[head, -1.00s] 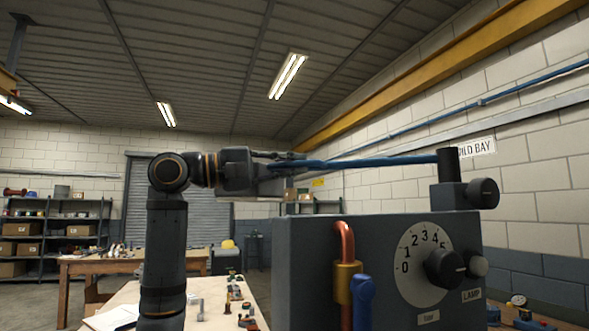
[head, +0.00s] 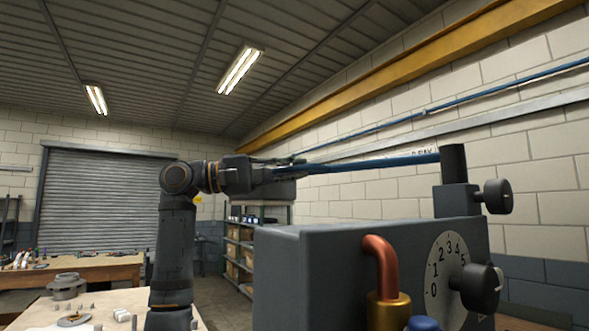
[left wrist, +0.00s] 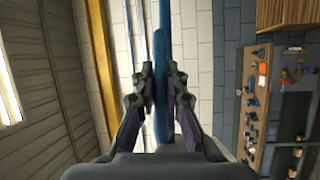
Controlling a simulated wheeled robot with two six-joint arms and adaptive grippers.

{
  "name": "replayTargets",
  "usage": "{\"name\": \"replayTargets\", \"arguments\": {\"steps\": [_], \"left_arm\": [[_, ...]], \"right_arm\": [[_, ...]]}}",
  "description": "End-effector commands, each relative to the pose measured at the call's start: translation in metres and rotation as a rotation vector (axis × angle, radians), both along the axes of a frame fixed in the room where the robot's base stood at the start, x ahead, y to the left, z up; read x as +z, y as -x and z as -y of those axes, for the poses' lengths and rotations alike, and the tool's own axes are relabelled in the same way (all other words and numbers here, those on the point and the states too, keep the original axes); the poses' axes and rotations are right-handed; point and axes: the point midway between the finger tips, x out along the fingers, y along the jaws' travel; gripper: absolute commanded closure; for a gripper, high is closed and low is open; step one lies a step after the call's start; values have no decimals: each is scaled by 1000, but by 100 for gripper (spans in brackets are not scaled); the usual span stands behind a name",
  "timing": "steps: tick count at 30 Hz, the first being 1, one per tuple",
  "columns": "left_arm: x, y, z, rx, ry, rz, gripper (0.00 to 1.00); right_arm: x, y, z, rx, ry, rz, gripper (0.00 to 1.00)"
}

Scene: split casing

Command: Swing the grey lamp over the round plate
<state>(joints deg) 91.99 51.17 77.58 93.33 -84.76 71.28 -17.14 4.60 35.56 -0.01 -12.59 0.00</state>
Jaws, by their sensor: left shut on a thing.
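A blue bar (head: 375,162) runs level from a dark post (head: 454,180) on top of a grey casing (head: 325,265). It looks like the lamp's swing arm. My left gripper (head: 292,168) is shut on the bar's far end, left of the post and above the casing. In the left wrist view the blue bar (left wrist: 160,45) passes between the two fingers (left wrist: 161,80). I cannot clearly make out the grey lamp head; the gripper may hide it. A flat round piece (head: 74,320) lies on the table at lower left; I cannot tell if it is the round plate. My right gripper is not in view.
The casing carries a numbered dial (head: 445,280), a side knob (head: 497,196) by the post and a bent copper pipe (head: 381,262). A grey flanged part (head: 67,284) and small parts stand on the table. Above the bar the space is clear.

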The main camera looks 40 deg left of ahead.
Motion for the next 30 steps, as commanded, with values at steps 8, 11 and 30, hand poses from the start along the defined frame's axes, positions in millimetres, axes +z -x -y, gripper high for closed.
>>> {"name": "replayTargets", "arguments": {"steps": [8, 11, 30], "left_arm": [[1, 0, 0, 2, 2, 2, 100], [1, 0, 0, 1, 1, 2, 75], [-6, 35, -32, 7, 2, -1, 64]], "right_arm": [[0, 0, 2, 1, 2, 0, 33], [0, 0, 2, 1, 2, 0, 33], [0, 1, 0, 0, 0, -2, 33]]}}
